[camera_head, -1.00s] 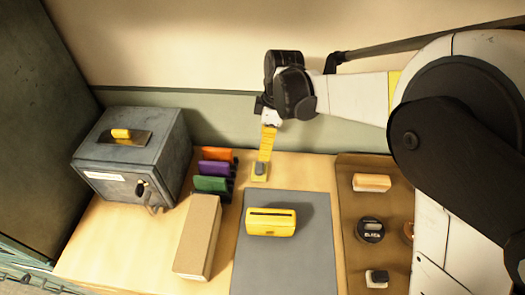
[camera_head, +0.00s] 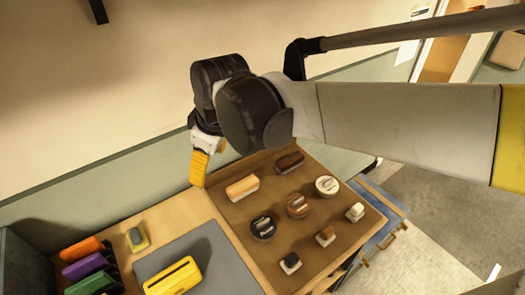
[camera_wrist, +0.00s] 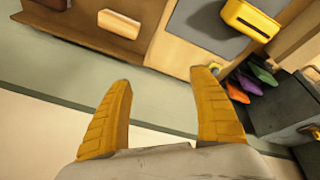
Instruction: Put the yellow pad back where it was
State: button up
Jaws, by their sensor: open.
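The yellow pad with a grey top (camera_head: 138,238) lies on the wooden table, behind the grey mat and beside the coloured row. A yellow sliver of it shows by the right fingertip in the wrist view (camera_wrist: 215,66). My gripper (camera_head: 199,168) is raised near the back wall, to the right of the pad and apart from it. In the wrist view its two yellow fingers (camera_wrist: 165,80) are spread wide with nothing between them. A yellow slotted box (camera_head: 173,277) sits on the grey mat (camera_head: 205,245).
Orange, purple and green upright pieces (camera_head: 88,265) stand left of the pad. A brown tray (camera_head: 225,215) to the right holds several blocks and round tins. A dark grey box (camera_wrist: 285,105) shows in the wrist view. Wood around the pad is mostly clear.

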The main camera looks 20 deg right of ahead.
jog(key=s+d+m+t+h, duration=0.1)
jog(key=s+d+m+t, duration=0.1)
jog(key=s+d+m, duration=0.3)
jog(key=s+d+f+m+t+h, duration=0.1)
jog(key=s+d+m, duration=0.4)
jog(key=d, duration=0.6)
jog(key=shift+s+t, duration=0.4)
jog(key=shift+s, duration=0.1)
jog(key=shift+f, duration=0.1)
